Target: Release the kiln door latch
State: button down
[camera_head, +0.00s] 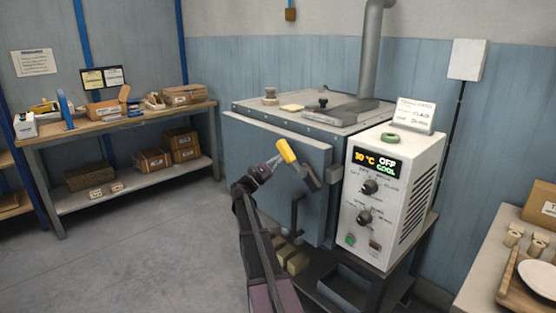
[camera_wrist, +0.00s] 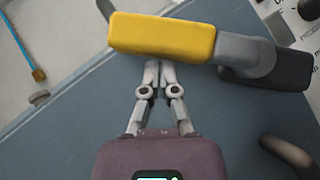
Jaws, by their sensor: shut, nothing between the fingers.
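The kiln (camera_head: 300,122) stands in the middle of the head view, with its blue-grey door (camera_head: 265,170) facing front and looking closed. The latch handle has a yellow grip (camera_head: 287,151) on a grey arm at the door's upper right. In the wrist view the yellow grip (camera_wrist: 165,37) lies across the top, joined to a grey and dark latch body (camera_wrist: 250,58) at right. My gripper (camera_wrist: 159,64) is shut and empty, its fingertips right at the grip's lower edge; I cannot tell whether they touch it. In the head view my gripper (camera_head: 272,163) is just left of the grip.
A white control box (camera_head: 390,195) showing "30 °C OFF COOL" stands right of the door. A dark door handle (camera_head: 296,214) sits below the latch. A workbench with boxes (camera_head: 120,125) is at left, a table with a plate (camera_head: 538,278) at right. The left floor is clear.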

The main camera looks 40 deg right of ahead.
jog(key=shift+s+d+r+p, duration=0.1)
jog(key=shift+s+r+p, duration=0.3)
jog(key=shift+r, duration=0.2)
jog(key=shift+s+r+p, duration=0.25)
jog(key=shift+r+p, duration=0.25)
jog(key=shift+r, duration=0.1)
jog(key=shift+w+f+b, duration=0.25)
jog(key=shift+w+b, duration=0.05)
jog(key=shift+w, duration=0.1)
jog(key=w+a+f+b, duration=0.5)
jog(key=w+a, duration=0.2)
jog(key=w, duration=0.1)
jog(key=shift+w+a, duration=0.2)
jog(key=shift+w, duration=0.1)
dwell(0.4)
